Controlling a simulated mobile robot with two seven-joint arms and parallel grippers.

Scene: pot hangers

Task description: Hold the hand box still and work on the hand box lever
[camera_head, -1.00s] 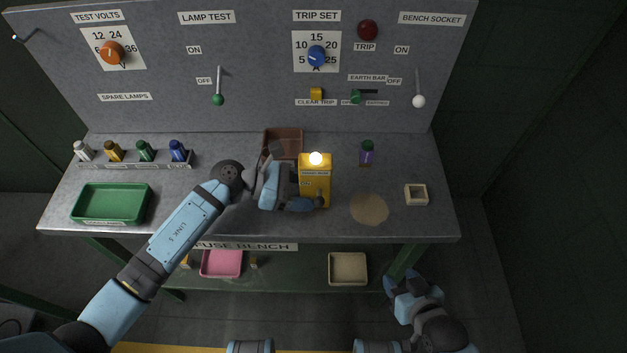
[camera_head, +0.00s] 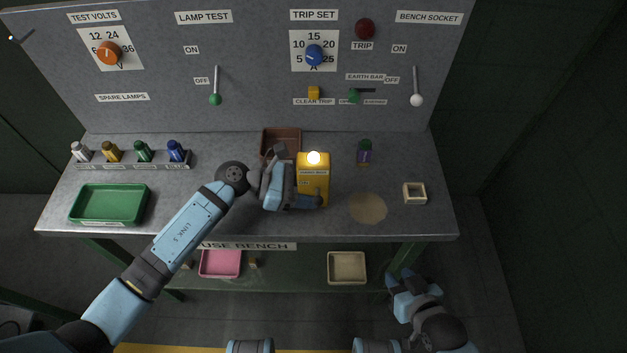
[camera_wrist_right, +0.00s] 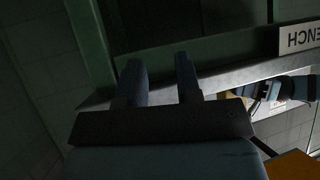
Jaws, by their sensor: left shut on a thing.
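The hand box is a yellow upright box (camera_head: 315,172) with a glowing lamp on its top, standing on the grey bench (camera_head: 240,222). My left gripper (camera_head: 300,180) comes in from the left and is shut on the hand box, with one finger across its lower front. The hand box lever cannot be made out; part of the box is behind my left gripper. My right gripper (camera_head: 400,277) is low at the right, in front of the bench and away from the box. In the right wrist view its two fingers (camera_wrist_right: 160,82) stand apart with nothing between them.
A brown tray (camera_head: 270,137) stands behind the box. A green tray (camera_head: 76,206) and spare lamps (camera_head: 143,151) are on the left.

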